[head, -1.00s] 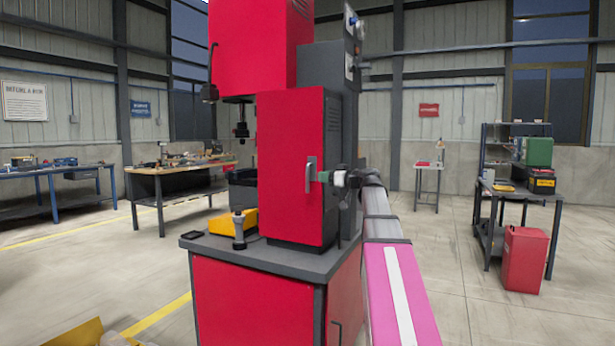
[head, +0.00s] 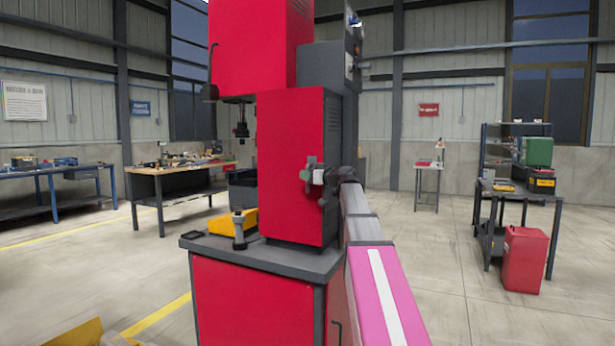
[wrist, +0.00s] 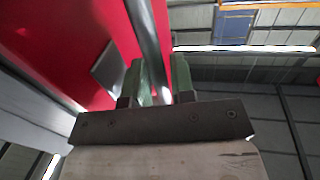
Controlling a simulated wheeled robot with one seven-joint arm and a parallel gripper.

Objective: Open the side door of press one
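Press one (head: 291,130) is a tall red and dark grey machine on a red cabinet. Its red side door (head: 285,213) looks shut in the head view. The door handle is a grey bar, mostly covered by my gripper in the head view; in the wrist view the handle bar (wrist: 148,35) runs between my green fingers. My gripper (head: 311,175) is at the handle, and it also shows in the wrist view (wrist: 158,82). The fingers stand apart, one on each side of the bar. I cannot tell whether they touch it.
A grey worktop (head: 282,261) carries the press, with a yellow block (head: 222,222) and a dark fixture (head: 239,230) at the front left. A red bin (head: 525,260) and a shelf unit stand at the right. The floor between them and the press is clear.

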